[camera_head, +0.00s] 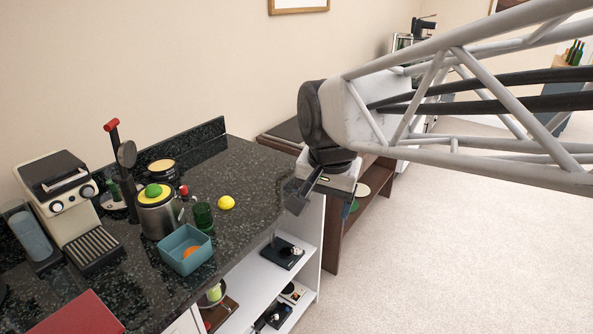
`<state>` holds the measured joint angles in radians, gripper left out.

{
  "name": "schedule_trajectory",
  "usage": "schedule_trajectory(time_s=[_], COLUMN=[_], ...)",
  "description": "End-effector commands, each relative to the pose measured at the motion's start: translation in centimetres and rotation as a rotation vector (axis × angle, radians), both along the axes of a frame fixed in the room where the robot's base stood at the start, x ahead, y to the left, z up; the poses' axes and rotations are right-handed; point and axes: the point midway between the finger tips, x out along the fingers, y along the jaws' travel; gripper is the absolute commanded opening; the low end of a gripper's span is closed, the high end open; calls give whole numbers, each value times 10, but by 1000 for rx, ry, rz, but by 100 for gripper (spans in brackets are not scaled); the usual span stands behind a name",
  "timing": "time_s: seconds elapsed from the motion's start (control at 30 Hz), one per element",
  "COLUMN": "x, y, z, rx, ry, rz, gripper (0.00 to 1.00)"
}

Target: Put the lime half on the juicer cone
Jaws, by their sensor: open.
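A steel juicer (158,217) with a yellow top stands on the dark speckled counter, left of centre. A rounded green piece (153,190), which looks like the lime half, sits on top of it, dome up. The cone is hidden, and I cannot tell exactly how the piece is seated. My gripper (322,203) is open and points down beyond the counter's right end, well to the right of the juicer. I see nothing between its fingers.
A lemon (227,202), a green glass (203,213) and a blue bin (176,259) with an orange item stand right of the juicer. A tall red-handled lever (112,130) and an espresso machine (64,190) stand left. The counter's back right is clear.

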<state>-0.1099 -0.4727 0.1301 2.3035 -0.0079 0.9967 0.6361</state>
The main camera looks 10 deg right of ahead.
Motion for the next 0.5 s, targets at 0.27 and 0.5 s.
schedule_trajectory(time_s=[0.27,0.5], x=[-74,-105], y=[-35,-46], z=[-33,-51], rx=[-79,-121], ry=[-35,-47], rz=[315,467], gripper=[77,77])
